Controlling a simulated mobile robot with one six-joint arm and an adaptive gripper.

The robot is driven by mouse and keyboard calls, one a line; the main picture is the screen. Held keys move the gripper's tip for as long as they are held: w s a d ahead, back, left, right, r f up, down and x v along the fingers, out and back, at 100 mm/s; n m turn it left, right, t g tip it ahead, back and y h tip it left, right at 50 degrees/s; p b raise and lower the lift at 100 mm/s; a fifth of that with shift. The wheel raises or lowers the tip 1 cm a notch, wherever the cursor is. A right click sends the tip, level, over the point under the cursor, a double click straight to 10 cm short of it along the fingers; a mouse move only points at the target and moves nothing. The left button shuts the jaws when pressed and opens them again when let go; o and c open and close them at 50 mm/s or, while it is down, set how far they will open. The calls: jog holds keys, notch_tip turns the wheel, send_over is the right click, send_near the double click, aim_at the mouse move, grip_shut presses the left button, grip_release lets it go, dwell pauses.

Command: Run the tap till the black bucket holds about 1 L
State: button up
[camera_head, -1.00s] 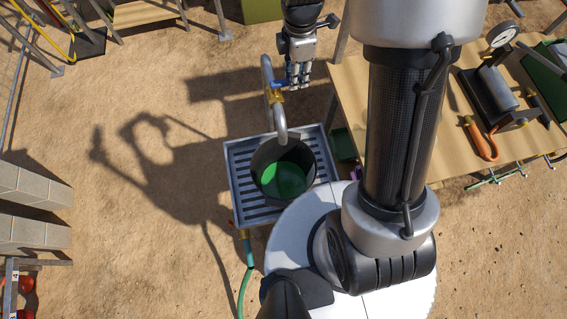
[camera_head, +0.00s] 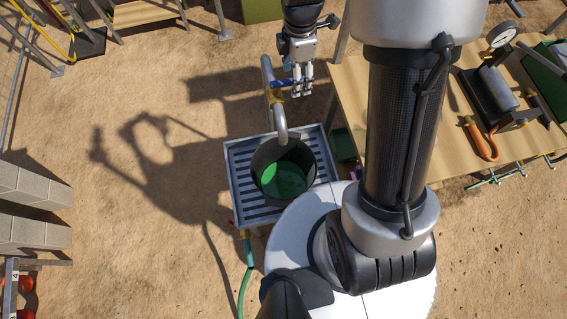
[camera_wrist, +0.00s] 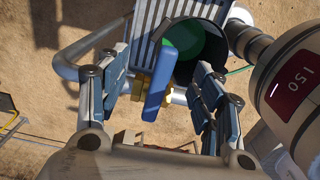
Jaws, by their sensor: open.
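The black bucket (camera_head: 259,160) stands upright on a slatted metal tray under the tap's spout (camera_head: 280,128). Its inside looks green, part lit and part shaded; I cannot tell the level, and no stream is clearly visible. The tap has a bent grey pipe, a brass valve body (camera_head: 276,97) and a blue lever (camera_head: 284,82). My gripper (camera_head: 302,86) is open at the lever, just right of the valve. In the wrist view the blue lever (camera_wrist: 157,95) lies between the spread fingers of my gripper (camera_wrist: 161,62), with gaps on both sides. The bucket (camera_wrist: 184,68) shows beyond it.
The slatted tray (camera_head: 236,172) has a green hose (camera_head: 247,255) at its front left. A wooden table (camera_head: 455,140) with a gauge device (camera_head: 500,90) is at right. Concrete blocks (camera_head: 30,205) stand at left. Sandy ground between is open.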

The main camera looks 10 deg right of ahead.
notch_tip(320, 180, up, 7)
jog(key=p, duration=0.5)
jog(key=shift+r, duration=0.1)
notch_tip(320, 180, up, 12)
dwell(0.6)
jog(key=s+f+m+t+b, duration=0.2)
jog(key=s+f+m+b, duration=0.6)
jog(key=s+m+b, duration=0.1)
jog(key=s+f+m+t+b, duration=0.2)
jog(key=s+f+m+b, duration=0.6)
jog(key=s+b, duration=0.4)
jog(key=shift+s+f+m+t, duration=0.15)
jog(key=shift+s+m+t, duration=0.15)
jog(key=shift+m, duration=0.4)
